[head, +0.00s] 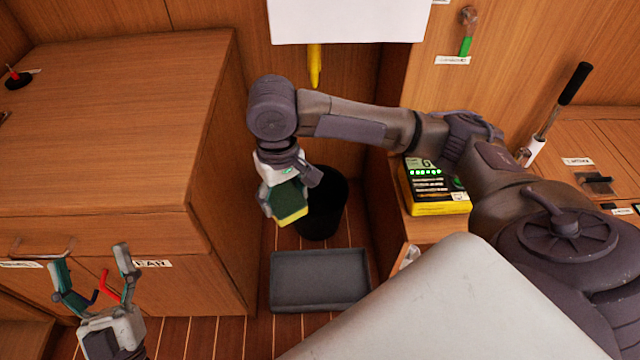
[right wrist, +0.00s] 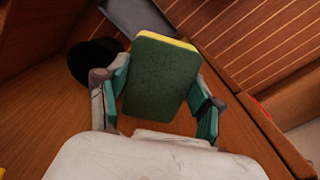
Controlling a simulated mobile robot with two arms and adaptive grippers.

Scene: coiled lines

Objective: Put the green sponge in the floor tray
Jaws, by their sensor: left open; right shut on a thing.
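The green sponge (head: 291,202) has a dark green face and a yellow side. My right gripper (head: 280,205) is shut on it and holds it in the air, above and behind the floor tray. In the right wrist view the sponge (right wrist: 161,80) sits between the two fingers of my right gripper (right wrist: 160,100). The floor tray (head: 320,280) is a grey, shallow, empty-looking tray on the wooden floor; a corner of it shows in the right wrist view (right wrist: 140,18). My left gripper (head: 95,280) is open and empty in front of the left cabinet.
A black bin (head: 322,205) stands behind the tray, partly hidden by my right gripper and the sponge. A wooden cabinet (head: 120,120) bounds the left side. A yellow device (head: 432,188) sits on the right counter. Wooden floor shows around the tray.

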